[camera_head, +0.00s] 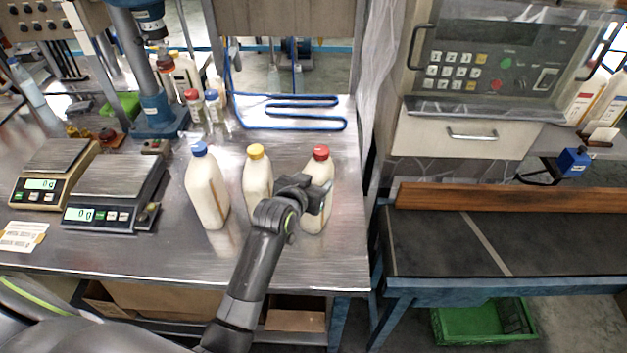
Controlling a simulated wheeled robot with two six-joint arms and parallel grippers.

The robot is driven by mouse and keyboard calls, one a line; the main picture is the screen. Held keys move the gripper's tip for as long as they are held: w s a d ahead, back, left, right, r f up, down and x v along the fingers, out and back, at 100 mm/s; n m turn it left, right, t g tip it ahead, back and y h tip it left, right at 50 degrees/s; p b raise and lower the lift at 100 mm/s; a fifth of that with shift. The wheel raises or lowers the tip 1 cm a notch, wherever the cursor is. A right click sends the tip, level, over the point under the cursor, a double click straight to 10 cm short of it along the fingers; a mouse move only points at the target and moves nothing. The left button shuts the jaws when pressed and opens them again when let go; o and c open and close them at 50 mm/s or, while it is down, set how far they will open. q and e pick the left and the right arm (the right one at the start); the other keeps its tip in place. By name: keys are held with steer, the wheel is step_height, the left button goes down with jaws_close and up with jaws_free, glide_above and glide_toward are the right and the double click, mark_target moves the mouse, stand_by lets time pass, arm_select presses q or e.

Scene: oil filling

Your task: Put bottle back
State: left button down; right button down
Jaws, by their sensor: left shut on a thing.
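Three white bottles stand in a row on the metal table (320,262). The blue-capped bottle (207,190) is at the left and the yellow-capped bottle (257,172) is in the middle. The red-capped bottle (318,172) is at the right and looks upright on the table. My left gripper (318,194) is shut on the red-capped bottle around its middle, and hides part of its body. My left arm passes in front of the lower part of the yellow-capped bottle. My right gripper is not in view.
Two digital scales (115,190) (52,172) stand on the left of the table. Behind the bottles are a blue-framed stand (158,115), small bottles and blue tubing (290,100). A conveyor (510,245) is at the right, beyond a gap. The table's front right is clear.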

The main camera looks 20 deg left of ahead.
arm_select(q)
steer(key=shift+c, duration=2.4)
jaws_free()
steer(key=shift+r, duration=0.1)
steer(key=b+v, duration=0.1)
steer(key=v, duration=1.1)
